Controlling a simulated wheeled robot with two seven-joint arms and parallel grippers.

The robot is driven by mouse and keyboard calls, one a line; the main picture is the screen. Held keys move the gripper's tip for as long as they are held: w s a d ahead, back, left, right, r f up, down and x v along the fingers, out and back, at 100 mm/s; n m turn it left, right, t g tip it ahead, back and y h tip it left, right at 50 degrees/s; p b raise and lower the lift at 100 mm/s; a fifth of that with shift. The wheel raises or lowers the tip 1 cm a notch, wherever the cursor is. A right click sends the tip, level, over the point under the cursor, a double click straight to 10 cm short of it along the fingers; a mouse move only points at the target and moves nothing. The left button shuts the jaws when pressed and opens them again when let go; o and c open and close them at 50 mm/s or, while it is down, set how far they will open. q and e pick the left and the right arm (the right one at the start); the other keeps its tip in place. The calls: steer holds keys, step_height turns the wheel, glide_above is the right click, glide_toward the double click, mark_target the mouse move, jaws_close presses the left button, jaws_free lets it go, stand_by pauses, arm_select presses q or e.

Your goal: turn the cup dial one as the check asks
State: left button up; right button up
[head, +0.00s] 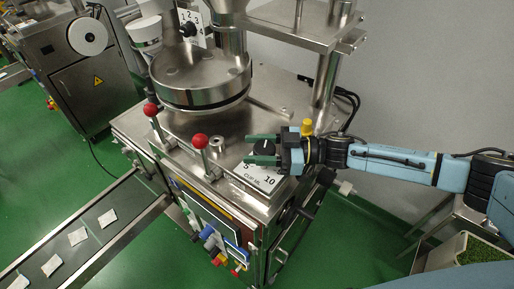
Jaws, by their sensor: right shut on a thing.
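The cup dial is a black knob (264,147) on a white plate (262,178) marked "CUP ML", with 5 and 10 showing, on the steel machine top. My right gripper (262,149) reaches in from the right, and its two green fingers are shut on the knob, one on each side. The knob's pointer and part of the scale are hidden by the fingers, so the setting cannot be read. Another black dial (188,29) on a plate numbered 1, 2, 3 stands at the back. My left gripper is not in view.
Two red-knobbed levers (201,141) (151,110) stand left of the dial. A round steel drum (201,76) is behind them. A yellow knob (307,127) is close behind my right gripper. A conveyor (84,232) with several teabags runs at lower left.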

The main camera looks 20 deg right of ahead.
stand_by(0.3)
steer(key=o, duration=1)
steer(key=shift+c, duration=0.2)
steer(key=b+v, duration=0.3)
steer(key=v, duration=1)
steer(key=shift+d, duration=0.15)
